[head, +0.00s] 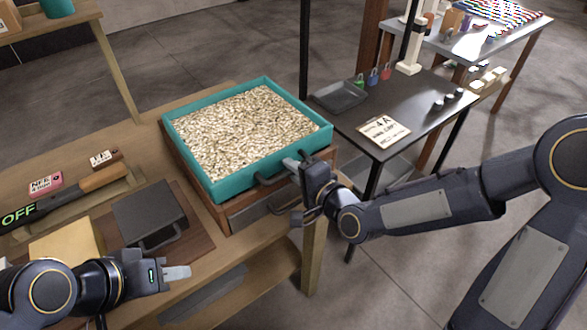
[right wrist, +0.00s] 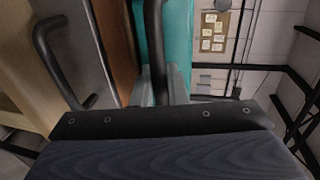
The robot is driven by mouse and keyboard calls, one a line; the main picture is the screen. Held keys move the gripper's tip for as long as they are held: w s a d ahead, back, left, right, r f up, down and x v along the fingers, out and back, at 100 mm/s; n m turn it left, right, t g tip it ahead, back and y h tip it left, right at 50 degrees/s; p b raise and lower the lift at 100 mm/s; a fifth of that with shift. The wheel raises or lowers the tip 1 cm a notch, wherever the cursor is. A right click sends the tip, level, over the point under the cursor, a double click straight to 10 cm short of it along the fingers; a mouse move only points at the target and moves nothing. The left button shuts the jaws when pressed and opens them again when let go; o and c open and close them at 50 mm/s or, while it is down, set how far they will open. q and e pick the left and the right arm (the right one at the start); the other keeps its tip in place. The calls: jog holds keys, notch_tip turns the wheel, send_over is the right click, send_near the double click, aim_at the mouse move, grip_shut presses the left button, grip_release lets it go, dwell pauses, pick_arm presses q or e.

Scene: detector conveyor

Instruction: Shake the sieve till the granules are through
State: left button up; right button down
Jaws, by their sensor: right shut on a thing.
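The sieve (head: 222,190) is a teal rectangular frame on a wooden box (head: 236,212) on the bench. Pale beige granules (head: 245,125) cover its whole inside; the mesh is hidden. My right gripper (head: 291,164) is at the sieve's front right side, shut on its dark handle (head: 272,180). In the right wrist view, the fingers (right wrist: 157,85) close around the black handle bar (right wrist: 153,40) beside the teal wall. My left gripper (head: 178,273) is at the lower left, away from the sieve; its finger gap is not clear.
The wooden box has a grey drawer front (head: 262,207) with a handle below the sieve. A black table (head: 425,98) with a tray (head: 340,96) stands right.

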aim_at(283, 158)
jog(key=b+x, duration=0.1)
jog(key=x, duration=0.1)
jog(key=b+x, duration=0.2)
jog(key=x, duration=0.1)
jog(key=shift+w+a+r, duration=0.3)
jog(key=shift+w, duration=0.05)
jog(key=shift+w+r, duration=0.1)
jog(key=shift+r, duration=0.15)
jog(key=c, duration=1.6)
grip_release()
jog(key=shift+w+a, duration=0.15)
jog(key=shift+o, duration=0.2)
jog(key=b+v, duration=0.1)
jog(key=v, duration=0.5)
jog(key=shift+s+d, duration=0.25)
jog(key=shift+s+d+r, duration=0.15)
jog(key=shift+s+d, duration=0.15)
jog(key=shift+s, duration=0.25)
